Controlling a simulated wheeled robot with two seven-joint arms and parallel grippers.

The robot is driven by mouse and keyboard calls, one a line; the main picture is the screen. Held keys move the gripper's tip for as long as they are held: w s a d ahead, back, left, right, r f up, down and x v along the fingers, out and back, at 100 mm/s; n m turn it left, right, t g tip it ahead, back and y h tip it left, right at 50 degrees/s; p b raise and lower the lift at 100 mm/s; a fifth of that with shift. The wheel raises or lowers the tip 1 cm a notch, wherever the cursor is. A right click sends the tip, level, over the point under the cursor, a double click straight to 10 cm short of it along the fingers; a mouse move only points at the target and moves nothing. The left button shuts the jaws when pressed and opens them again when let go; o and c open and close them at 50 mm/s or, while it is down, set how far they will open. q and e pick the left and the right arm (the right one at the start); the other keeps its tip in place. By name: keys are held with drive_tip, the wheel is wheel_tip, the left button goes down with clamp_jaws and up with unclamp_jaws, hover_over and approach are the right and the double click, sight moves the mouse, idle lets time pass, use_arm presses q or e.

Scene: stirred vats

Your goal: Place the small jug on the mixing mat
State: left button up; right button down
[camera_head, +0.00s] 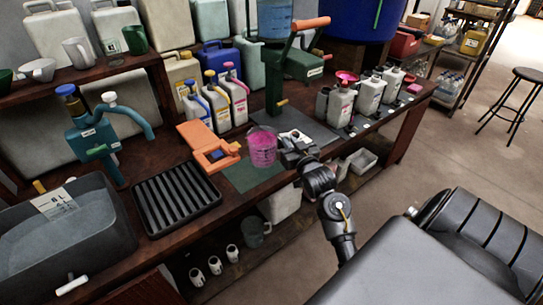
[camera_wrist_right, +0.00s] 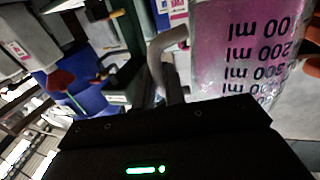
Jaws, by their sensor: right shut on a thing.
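The small jug (camera_head: 263,148) is clear, with pink contents and volume marks. It looks upright at the back of a flat dark green mat (camera_head: 242,178), probably the mixing mat, on the bench. I cannot tell whether its base touches the mat or hangs just above. My right gripper (camera_head: 287,148) reaches in from the right and is shut on the jug at its handle side. My left gripper is not in view.
An orange scale-like device (camera_head: 208,147) stands left of the jug, close to the mat. A black ribbed tray (camera_head: 175,198) and a grey basin (camera_head: 65,235) lie farther left. A green dispenser with an orange handle (camera_head: 300,30) stands behind. White bottles (camera_head: 340,105) line the bench at right.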

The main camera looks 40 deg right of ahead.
drive_tip(key=shift+w+d+f, duration=0.1)
drive_tip(key=shift+w+f, duration=1.1)
drive_tip(key=shift+f, duration=0.45)
drive_tip(key=shift+w+d+f, duration=0.1)
drive_tip(key=shift+w+f, duration=1.05)
drive_tip(key=shift+f, duration=0.5)
drive_tip(key=shift+w+f, duration=1.2)
drive_tip(key=shift+f, duration=0.45)
drive_tip(key=shift+f, duration=0.1)
drive_tip(key=shift+f, duration=0.15)
drive_tip(key=c, duration=1.5)
unclamp_jaws()
drive_tip(key=shift+o, duration=0.2)
